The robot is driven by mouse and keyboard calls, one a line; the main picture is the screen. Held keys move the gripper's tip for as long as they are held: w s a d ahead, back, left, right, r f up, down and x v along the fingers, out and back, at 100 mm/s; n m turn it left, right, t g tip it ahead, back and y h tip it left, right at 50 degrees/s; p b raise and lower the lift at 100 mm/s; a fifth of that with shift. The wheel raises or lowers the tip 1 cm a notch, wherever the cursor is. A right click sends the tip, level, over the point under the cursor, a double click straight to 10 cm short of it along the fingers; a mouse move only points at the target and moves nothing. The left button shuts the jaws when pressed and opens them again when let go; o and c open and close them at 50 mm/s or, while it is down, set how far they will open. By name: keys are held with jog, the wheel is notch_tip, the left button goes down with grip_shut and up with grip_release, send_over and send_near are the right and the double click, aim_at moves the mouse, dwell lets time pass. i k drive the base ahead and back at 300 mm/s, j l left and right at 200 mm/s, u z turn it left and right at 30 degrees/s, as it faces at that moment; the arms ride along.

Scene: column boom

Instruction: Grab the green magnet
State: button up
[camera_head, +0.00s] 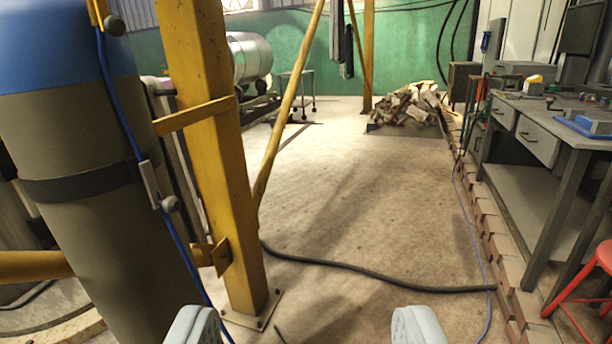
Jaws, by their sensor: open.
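My gripper (305,327) shows at the bottom edge as two pale grey fingertips set wide apart. I cannot make out a green magnet anywhere in this view. The workbench (541,104) on the right carries several small items, too small to identify, and a blue-based tool.
A yellow steel post (205,140) and a large blue-topped cylinder (75,200) stand close on the left. A black hose (385,279) crosses the floor. A red stool (604,256) is at right. A rubble pile (405,106) lies far back.

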aim_at(553, 89)
jog(key=z, duration=1.3)
jog(key=i+j+u, duration=0.4)
jog(key=i, duration=0.45)
jog(key=i+j+u, duration=0.2)
jog(key=i, duration=5.4)
jog(key=i+j+z, duration=0.15)
jog(key=i, duration=0.25)
jog(key=i+z, duration=0.15)
jog(key=i, duration=0.25)
jog(key=i+j+z, duration=0.1)
jog(key=i, duration=0.3)
jog(key=j, duration=0.1)
